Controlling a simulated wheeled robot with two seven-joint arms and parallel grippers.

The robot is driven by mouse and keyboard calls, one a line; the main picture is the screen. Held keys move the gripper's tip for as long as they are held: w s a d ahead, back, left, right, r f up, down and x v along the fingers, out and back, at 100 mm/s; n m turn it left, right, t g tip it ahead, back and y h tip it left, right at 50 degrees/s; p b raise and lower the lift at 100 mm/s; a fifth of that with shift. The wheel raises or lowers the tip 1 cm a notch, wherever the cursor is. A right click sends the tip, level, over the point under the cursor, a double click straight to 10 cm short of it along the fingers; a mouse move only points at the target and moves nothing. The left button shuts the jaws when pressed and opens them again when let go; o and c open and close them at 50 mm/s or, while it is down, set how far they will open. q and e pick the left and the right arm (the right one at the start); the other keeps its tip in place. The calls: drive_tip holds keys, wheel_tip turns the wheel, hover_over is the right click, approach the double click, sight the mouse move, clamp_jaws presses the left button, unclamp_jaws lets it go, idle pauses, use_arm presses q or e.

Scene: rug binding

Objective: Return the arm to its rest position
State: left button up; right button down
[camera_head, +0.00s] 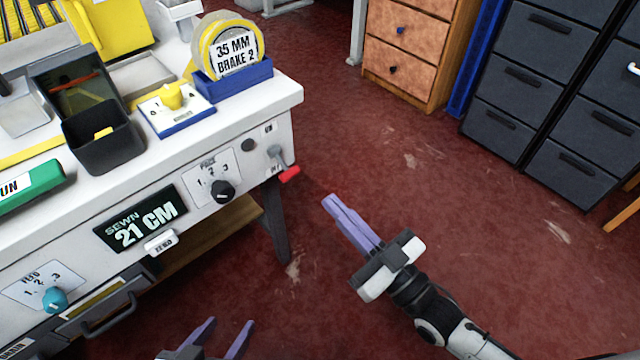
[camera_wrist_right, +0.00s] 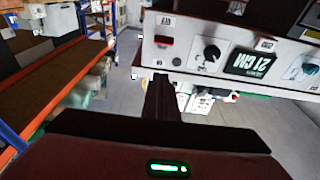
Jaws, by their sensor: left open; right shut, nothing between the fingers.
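My right gripper (camera_head: 350,224) is in the middle of the head view, over the red floor and to the right of the workbench. Its purple fingers lie together with nothing between them, apart from the bench and its red-tipped lever (camera_head: 288,174). Its dark fingers (camera_wrist_right: 158,98) also show in the right wrist view, below the bench's control panel. My left gripper (camera_head: 222,338) is at the bottom edge of the head view, with its two purple fingers spread and empty. Most of the left arm is out of view.
The white workbench (camera_head: 270,104) fills the left, with knobs, a "21 CM" display (camera_head: 138,218) and a tape roll labelled "35 MM BRAKE 2" (camera_head: 228,48). A wooden drawer unit (camera_head: 400,48) and grey drawers (camera_head: 520,75) stand at the back right. The floor (camera_head: 400,150) between is clear.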

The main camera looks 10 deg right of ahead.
drive_tip(key=shift+v, duration=0.9)
